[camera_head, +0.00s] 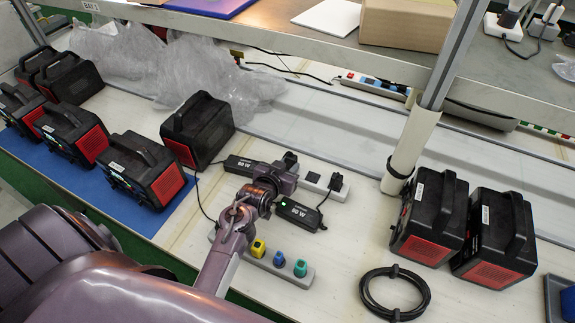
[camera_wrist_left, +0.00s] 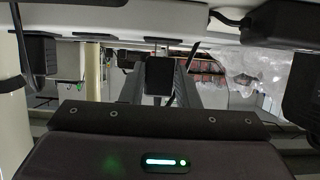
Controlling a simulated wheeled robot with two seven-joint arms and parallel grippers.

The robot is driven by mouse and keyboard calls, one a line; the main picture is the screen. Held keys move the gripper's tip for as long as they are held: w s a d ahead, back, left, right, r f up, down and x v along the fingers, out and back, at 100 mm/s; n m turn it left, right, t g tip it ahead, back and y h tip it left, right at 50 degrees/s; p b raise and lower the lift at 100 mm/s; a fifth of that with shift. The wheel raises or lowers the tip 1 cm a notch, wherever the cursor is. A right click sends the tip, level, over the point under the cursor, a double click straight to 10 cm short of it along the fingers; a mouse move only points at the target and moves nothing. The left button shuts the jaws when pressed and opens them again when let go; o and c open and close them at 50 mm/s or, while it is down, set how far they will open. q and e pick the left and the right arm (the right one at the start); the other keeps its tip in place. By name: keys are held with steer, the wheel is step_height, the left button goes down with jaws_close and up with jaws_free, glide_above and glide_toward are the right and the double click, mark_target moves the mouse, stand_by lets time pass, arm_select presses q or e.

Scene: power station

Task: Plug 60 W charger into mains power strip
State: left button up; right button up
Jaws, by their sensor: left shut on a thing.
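My left gripper (camera_head: 289,164) is shut on a small black plug, seen at its tip in the head view and as a dark block (camera_wrist_left: 160,76) in the left wrist view. It is at the left end of the white mains power strip (camera_head: 325,191); I cannot tell whether the plug touches a socket. A black plug (camera_head: 336,182) with a cable sits on the strip to the right. One black charger marked 60 W (camera_head: 240,165) lies behind my wrist. Another (camera_head: 298,213), with a green light, lies in front of the strip. My right gripper is not in view.
A grey strip (camera_head: 262,262) with yellow, blue and green plugs lies nearer. Black-and-red power stations (camera_head: 198,131) stand left and right (camera_head: 429,217). A coiled black cable (camera_head: 394,294) lies front right. A pale post (camera_head: 410,151) rises behind.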

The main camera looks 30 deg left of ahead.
arm_select(q)
steer(key=shift+f+b, duration=0.45)
steer(key=shift+f, duration=0.35)
steer(key=o, duration=1.1)
steer(key=shift+c, duration=0.2)
steer(key=v, duration=0.6)
steer(key=shift+s+b, duration=0.3)
steer(key=shift+s+r, duration=0.3)
steer(key=shift+s, duration=0.2)
steer(key=shift+r, duration=0.15)
